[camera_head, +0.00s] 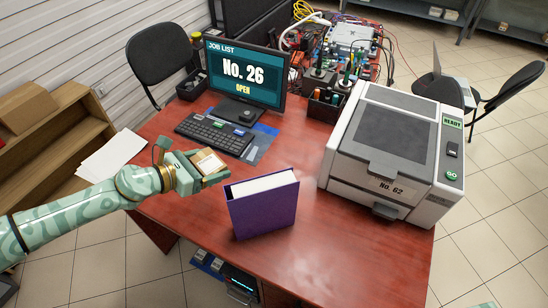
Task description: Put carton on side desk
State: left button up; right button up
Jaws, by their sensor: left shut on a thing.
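My left gripper (196,166), on the patterned green arm coming in from the left, is shut on a small carton (209,162) with a pale face and brown edges. It holds the carton above the left part of the red-brown desk (330,255), in front of the keyboard. The fingers hide part of the carton. I cannot tell for certain which surface is the side desk. My right gripper is not in view.
A purple binder (262,207) stands upright mid-desk. A printer-like machine (390,145) takes up the right. Behind are a monitor (243,75), keyboard (215,133) and tool holder (325,104). White papers (112,155) lie at left, near a wooden shelf (50,140). The desk's front is clear.

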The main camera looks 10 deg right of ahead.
pick_arm(q)
jog(key=b, duration=0.4)
send_over(221, 205)
notch_tip(221, 205, down, 7)
notch_tip(221, 205, down, 10)
jog(key=b, duration=0.5)
jog(key=shift+r+b, duration=0.1)
jog(key=shift+b, duration=0.3)
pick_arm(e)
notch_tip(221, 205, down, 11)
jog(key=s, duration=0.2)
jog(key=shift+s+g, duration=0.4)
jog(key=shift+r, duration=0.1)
pick_arm(q)
jog(key=o, duration=0.6)
jog(key=shift+a+f, duration=0.1)
jog(key=shift+f, duration=0.1)
jog(key=o, duration=0.4)
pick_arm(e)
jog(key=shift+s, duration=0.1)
pick_arm(q)
jog(key=shift+r, duration=0.1)
